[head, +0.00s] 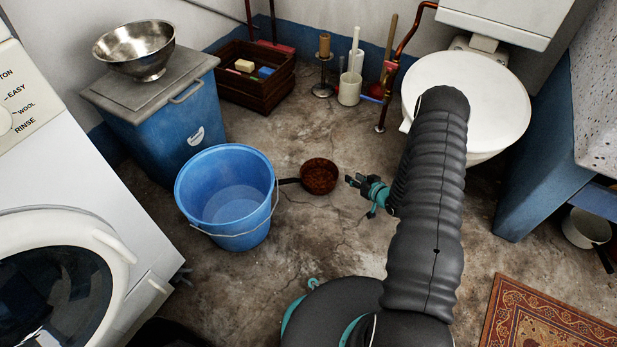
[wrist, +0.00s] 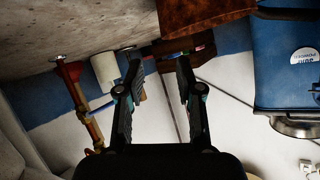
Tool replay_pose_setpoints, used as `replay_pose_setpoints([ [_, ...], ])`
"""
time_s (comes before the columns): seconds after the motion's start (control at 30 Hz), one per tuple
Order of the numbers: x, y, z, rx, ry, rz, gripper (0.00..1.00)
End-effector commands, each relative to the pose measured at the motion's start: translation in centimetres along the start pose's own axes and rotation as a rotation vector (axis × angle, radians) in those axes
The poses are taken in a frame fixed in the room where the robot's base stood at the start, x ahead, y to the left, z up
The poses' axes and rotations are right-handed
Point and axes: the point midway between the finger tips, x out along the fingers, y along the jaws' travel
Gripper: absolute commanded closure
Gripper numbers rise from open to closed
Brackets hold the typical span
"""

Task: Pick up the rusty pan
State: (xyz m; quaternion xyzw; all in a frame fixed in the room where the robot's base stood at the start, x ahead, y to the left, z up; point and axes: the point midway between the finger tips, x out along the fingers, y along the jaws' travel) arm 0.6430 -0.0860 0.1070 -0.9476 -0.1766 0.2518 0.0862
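The rusty pan (head: 319,176) is a small, round, reddish-brown pan on the stone floor. Its dark handle points left and ends beside the blue bucket. In the wrist view, part of the pan's rusty side (wrist: 205,14) shows at the top edge, with the dark handle running off to the right. My gripper (head: 357,183) is just right of the pan in the head view, apart from it, at the end of my arm. In the wrist view my gripper (wrist: 158,68) has its two fingers spread with nothing between them.
The blue bucket (head: 226,196) stands left of the pan. A wooden crate (head: 255,80), a candle holder (head: 323,70) and a white toilet (head: 475,95) are behind. A washing machine (head: 60,220) is at left, a patterned rug (head: 540,318) at lower right. Floor around the pan's front is clear.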

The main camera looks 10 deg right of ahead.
Motion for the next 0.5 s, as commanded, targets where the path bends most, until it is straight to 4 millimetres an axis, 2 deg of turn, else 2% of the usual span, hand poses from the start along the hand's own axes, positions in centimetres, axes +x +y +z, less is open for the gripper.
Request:
replay_pose_setpoints([
  [0.3,5.6,0.1,0.1,-0.001,0.001,0.001,0.64],
  [0.5,7.4,0.0,0.0,0.000,-0.001,0.001,0.64],
])
